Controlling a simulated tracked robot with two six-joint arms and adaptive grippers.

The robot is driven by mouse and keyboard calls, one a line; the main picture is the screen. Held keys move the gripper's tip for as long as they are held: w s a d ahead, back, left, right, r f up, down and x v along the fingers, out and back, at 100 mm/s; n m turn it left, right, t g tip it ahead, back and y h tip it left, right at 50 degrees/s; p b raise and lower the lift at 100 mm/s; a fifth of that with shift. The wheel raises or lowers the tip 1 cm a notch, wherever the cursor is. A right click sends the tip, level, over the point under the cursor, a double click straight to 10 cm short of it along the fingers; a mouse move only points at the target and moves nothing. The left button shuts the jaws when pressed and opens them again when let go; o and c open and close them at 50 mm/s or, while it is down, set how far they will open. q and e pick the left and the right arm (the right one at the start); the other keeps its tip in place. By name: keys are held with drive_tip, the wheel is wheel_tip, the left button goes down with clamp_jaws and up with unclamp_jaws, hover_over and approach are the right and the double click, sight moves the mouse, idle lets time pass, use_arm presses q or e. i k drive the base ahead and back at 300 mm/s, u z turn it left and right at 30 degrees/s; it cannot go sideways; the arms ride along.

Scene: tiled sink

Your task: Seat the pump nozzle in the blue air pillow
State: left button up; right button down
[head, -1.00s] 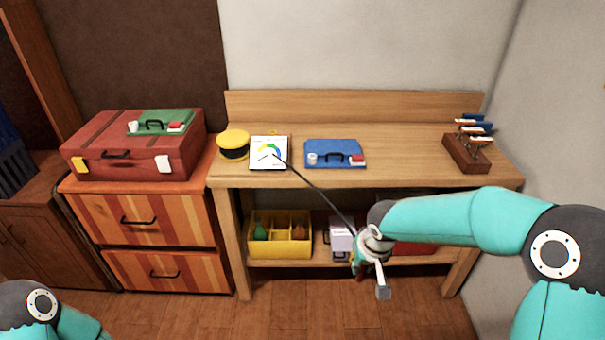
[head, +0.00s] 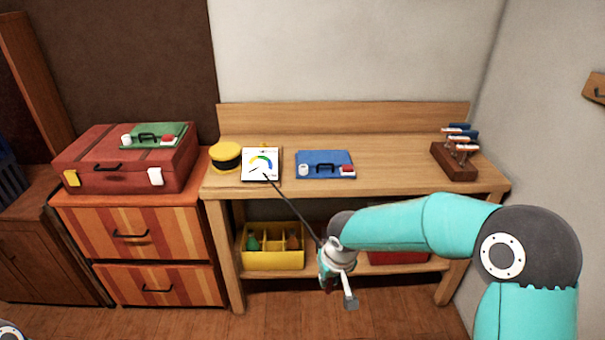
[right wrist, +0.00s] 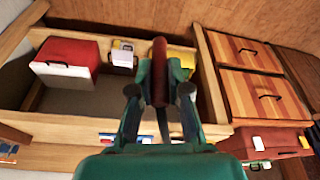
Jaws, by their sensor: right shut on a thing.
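The blue air pillow (head: 322,158) lies flat on the bench top, with a dark handle, a white round fitting (head: 304,170) and a red-and-white piece on it. My right gripper (head: 328,280) is in front of the bench, below its top and well apart from the pillow. It is shut on the pump nozzle, whose dark red grip (right wrist: 159,72) stands between the fingers in the right wrist view. A black hose (head: 292,210) runs from the nozzle to the gauge box (head: 260,176) beside the yellow pump (head: 226,157). The nozzle tip is hard to make out. My left gripper is out of view.
A green pillow (head: 158,130) lies on the red suitcase (head: 120,170) at left. A wooden tool rack (head: 452,163) stands at the bench's right end. The lower shelf holds a yellow bin (head: 273,261) and a red box (head: 398,258). The bench's right middle is clear.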

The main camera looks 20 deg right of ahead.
sight(304, 172)
drive_tip(key=z, duration=0.05)
drive_tip(key=i, duration=1.05)
drive_tip(key=u, duration=0.05)
